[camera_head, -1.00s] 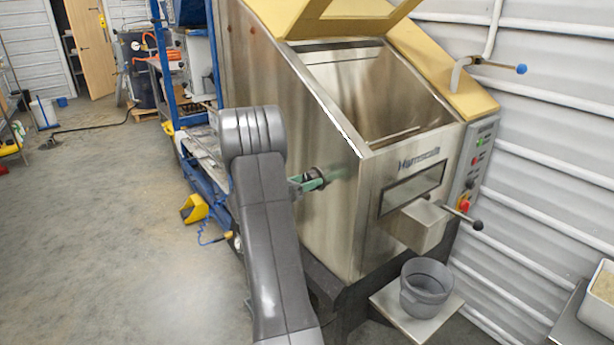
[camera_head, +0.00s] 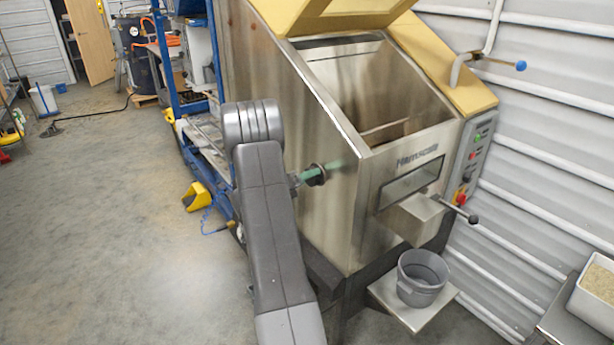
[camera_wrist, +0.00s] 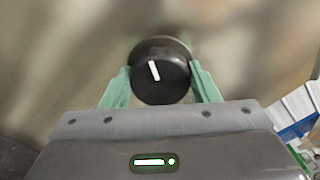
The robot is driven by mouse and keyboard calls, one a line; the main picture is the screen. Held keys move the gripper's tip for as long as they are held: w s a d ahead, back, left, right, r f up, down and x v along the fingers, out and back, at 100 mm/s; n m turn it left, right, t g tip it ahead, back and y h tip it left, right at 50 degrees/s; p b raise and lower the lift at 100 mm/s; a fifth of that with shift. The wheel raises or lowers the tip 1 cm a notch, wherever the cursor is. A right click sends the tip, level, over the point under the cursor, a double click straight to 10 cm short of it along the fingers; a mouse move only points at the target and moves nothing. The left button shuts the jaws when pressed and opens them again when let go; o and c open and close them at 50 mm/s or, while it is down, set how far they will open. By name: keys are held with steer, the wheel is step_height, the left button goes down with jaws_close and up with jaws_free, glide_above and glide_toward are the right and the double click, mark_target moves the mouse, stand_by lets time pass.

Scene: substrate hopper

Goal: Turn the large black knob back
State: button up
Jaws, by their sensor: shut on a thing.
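The large black knob (camera_wrist: 160,82) sits on the side wall of the steel hopper (camera_head: 285,135). It is round, with a white pointer mark whose upper end leans slightly left in the wrist view. My gripper (camera_wrist: 162,78) has its green fingers on either side of the knob and is shut on it.
A grey bucket (camera_head: 422,280) stands on a shelf below the hopper's spout. A control panel (camera_head: 473,160) and a black ball-ended lever (camera_head: 472,218) are on the hopper's right. A yellow object (camera_head: 196,197) lies on the floor left of my arm, where the floor is open.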

stand_by(0.3)
steer(key=o, duration=1)
steer(key=shift+a, duration=0.1)
steer(key=b+v, duration=0.2)
steer(key=v, duration=1.1)
steer(key=shift+s+a, duration=0.25)
steer(key=shift+s, duration=0.05)
steer(key=p+x, duration=0.2)
steer(key=x, duration=1.2)
steer(key=shift+a, duration=0.1)
